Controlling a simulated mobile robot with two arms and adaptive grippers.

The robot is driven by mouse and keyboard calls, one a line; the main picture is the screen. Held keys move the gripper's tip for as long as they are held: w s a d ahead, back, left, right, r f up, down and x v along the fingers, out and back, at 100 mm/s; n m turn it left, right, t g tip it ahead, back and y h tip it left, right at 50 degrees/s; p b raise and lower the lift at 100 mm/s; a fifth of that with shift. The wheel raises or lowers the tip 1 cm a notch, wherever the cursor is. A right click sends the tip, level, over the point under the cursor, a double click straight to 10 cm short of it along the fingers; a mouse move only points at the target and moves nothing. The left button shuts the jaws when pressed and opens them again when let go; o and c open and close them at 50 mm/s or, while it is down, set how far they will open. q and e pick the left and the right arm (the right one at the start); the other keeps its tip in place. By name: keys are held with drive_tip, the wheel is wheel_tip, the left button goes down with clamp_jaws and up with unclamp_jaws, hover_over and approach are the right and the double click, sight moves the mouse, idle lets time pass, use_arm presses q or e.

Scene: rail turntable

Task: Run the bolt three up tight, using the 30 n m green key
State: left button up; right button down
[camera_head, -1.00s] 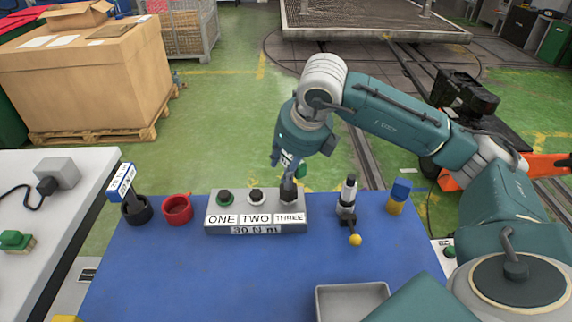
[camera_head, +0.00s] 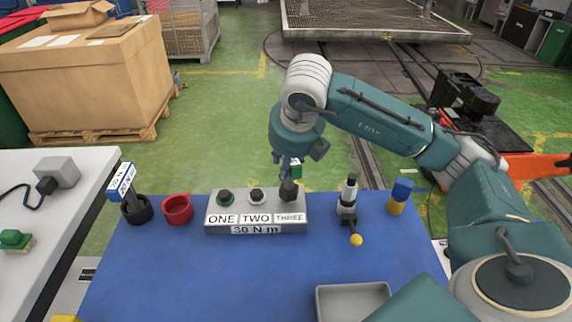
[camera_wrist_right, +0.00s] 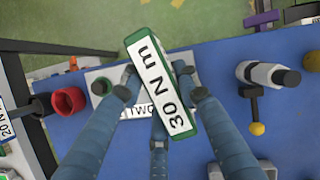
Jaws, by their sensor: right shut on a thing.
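The grey bolt block (camera_head: 216,225) stands on the blue mat, labelled ONE, TWO, THREE and 30 N m. Bolt one (camera_head: 225,197) has a green ring, bolt two (camera_head: 256,196) a pale one. At position three a dark socket or bolt head (camera_head: 289,191) shows under my right gripper (camera_head: 289,172). That gripper is shut on the green key, whose white label reads 30 N m in the right wrist view (camera_wrist_right: 161,84). The key points down over position three; whether it is fully seated on bolt three is hidden. My left gripper is out of view.
Left of the block are a blue-topped key (camera_head: 121,183) in a black holder (camera_head: 137,212) and an empty red holder (camera_head: 177,209). Right are a black-and-grey tool with a yellow knob (camera_head: 355,240) and a blue-and-yellow block (camera_head: 399,197). A grey tray (camera_head: 322,303) lies in front.

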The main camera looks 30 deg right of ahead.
idle(0.3)
drive_tip(key=shift+m+h, duration=0.3)
drive_tip(key=shift+m, duration=0.4)
drive_tip(key=shift+w+m+h, duration=0.1)
drive_tip(key=shift+m+h, duration=0.2)
drive_tip(key=shift+m, duration=0.4)
drive_tip(key=shift+g+b, duration=0.3)
drive_tip(key=shift+d+n+b, duration=0.1)
drive_tip(key=shift+n+b, duration=0.3)
drive_tip(key=shift+b, duration=0.05)
drive_tip(key=shift+r, duration=0.2)
drive_tip(key=shift+r+p, duration=1.65)
drive_tip(key=shift+r, duration=0.75)
